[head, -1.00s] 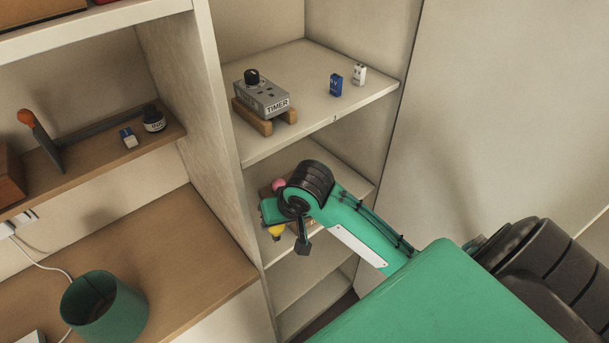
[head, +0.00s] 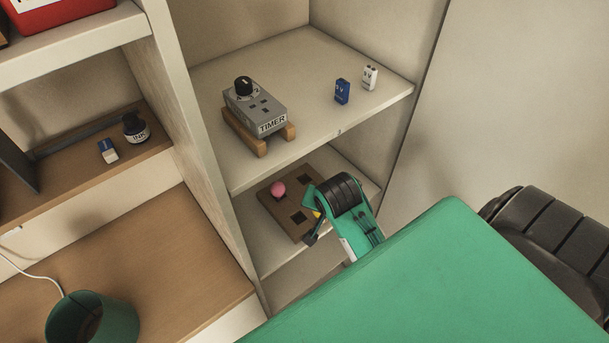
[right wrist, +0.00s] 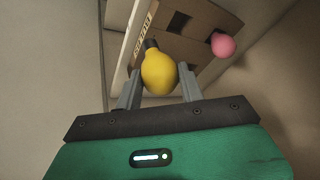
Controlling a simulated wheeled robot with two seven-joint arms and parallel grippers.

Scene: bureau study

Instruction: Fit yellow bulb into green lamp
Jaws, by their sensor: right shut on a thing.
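My right gripper (right wrist: 160,78) is shut on the yellow bulb (right wrist: 158,72), with a finger on each side of the glass and its dark base pointing away from the palm. In the head view my right gripper (head: 314,218) is at the lower shelf, and only a sliver of yellow shows beside it. The green lamp (head: 112,322) stands on the wooden desk at the lower left, well apart from the gripper, its shade cut by the frame edge. Its socket is not clearly visible. My left gripper is not in view.
A brown bulb rack (head: 267,203) with square holes and a pink bulb (head: 278,188) sits on the lower shelf. Above, the shelf (head: 320,70) holds a timer (head: 257,107) and two batteries. An upright panel (head: 190,125) separates the shelves from the desk (head: 150,250).

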